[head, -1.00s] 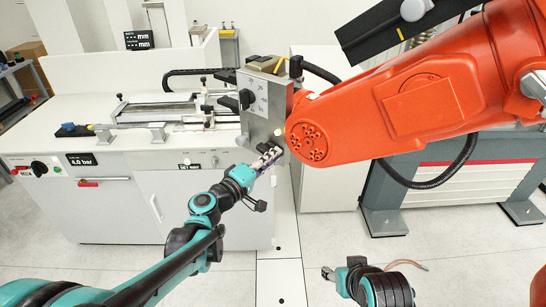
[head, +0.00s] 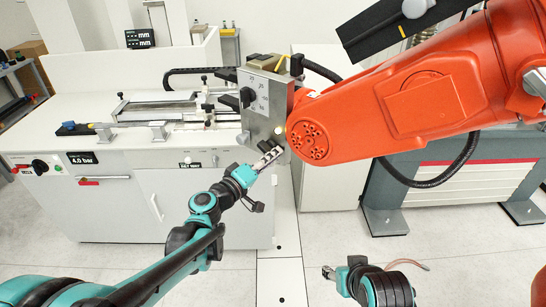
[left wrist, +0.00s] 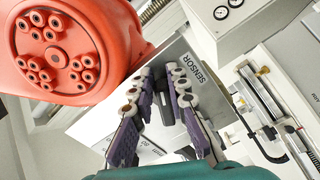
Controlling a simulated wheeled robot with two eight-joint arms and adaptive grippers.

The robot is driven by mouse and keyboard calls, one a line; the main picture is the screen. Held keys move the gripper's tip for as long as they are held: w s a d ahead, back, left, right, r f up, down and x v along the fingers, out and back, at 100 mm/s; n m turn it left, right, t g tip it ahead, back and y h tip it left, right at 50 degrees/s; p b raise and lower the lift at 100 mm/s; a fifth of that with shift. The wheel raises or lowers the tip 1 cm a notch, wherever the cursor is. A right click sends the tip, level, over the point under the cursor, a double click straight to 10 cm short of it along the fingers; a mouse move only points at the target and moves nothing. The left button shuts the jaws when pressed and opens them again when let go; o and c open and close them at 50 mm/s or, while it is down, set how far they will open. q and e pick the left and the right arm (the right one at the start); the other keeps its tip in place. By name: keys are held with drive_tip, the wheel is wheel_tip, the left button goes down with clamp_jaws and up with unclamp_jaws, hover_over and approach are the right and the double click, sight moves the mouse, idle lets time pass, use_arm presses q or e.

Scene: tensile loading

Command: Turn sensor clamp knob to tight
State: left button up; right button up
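The grey upright panel (head: 262,100) carries a dial with a black knob (head: 247,98). In the left wrist view its face (left wrist: 108,118) bears the word SENSOR. A dark, narrow piece, possibly the clamp knob (left wrist: 164,108), shows there between my left fingers. My left gripper (head: 277,152) reaches the panel's lower right part in the head view. In the left wrist view its fingers (left wrist: 161,72) stand apart on both sides of the dark piece; firm contact cannot be told. My right gripper (head: 329,273) is low in the head view, away from the panel; its opening is unclear.
A large orange robot arm (head: 430,100) stands close right of the panel, and also shows in the left wrist view (left wrist: 60,50). The white bench (head: 95,200) with a measuring rig (head: 165,108) is on the left.

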use_arm(q)
drive_tip(key=shift+o, duration=1.2)
drive_tip(key=shift+w+a+r, duration=0.1)
drive_tip(key=shift+w+a, duration=0.05)
drive_tip(key=shift+a, duration=0.15)
drive_tip(key=v, duration=1.2)
